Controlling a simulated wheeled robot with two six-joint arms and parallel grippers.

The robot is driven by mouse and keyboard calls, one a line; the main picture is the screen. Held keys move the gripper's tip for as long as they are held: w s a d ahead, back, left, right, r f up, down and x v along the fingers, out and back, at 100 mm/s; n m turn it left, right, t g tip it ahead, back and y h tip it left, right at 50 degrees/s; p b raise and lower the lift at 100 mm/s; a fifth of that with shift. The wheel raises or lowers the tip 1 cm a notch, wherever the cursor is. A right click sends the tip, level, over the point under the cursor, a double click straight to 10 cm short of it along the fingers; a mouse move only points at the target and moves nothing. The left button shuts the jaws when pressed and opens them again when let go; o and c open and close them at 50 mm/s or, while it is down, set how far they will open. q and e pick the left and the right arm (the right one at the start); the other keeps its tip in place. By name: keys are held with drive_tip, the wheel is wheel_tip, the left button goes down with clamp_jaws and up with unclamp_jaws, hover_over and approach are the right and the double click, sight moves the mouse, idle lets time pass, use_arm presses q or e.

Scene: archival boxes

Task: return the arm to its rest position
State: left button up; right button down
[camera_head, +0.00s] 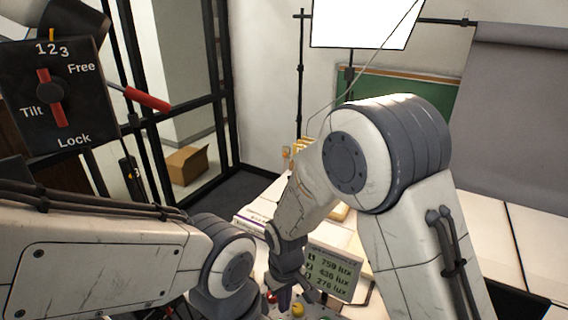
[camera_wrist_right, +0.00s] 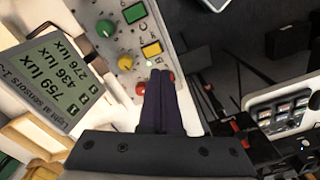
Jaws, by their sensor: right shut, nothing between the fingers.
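My right arm comes in from the right of the head view, bends at a large grey joint and reaches down to the middle. Its gripper (camera_head: 287,300) points down at the bottom edge, beside the light-sensor display. In the right wrist view the two dark fingers (camera_wrist_right: 161,88) lie together, shut and empty. Their tips are over or close to a grey control panel (camera_wrist_right: 118,25) with buttons and knobs; I cannot tell whether they touch it. My left arm crosses the lower left of the head view, and its gripper is out of frame.
The light-sensor display (camera_head: 333,272) reads 759, 436 and 276 lux; it also shows in the wrist view (camera_wrist_right: 52,82). A black Tilt/Lock sign (camera_head: 85,108) hangs at left. A cardboard box (camera_head: 187,164) sits on the floor. The white table (camera_head: 535,235) is clear at right.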

drive_tip(key=s+d+r, duration=0.2)
drive_tip(key=s+r, duration=0.5)
drive_tip(key=s, duration=0.2)
drive_tip(key=s+d+r+n, duration=0.1)
drive_tip(key=s+d+r, duration=0.1)
drive_tip(key=s+r, duration=0.6)
drive_tip(key=shift+s+d+y, duration=0.4)
drive_tip(key=shift+s, duration=0.05)
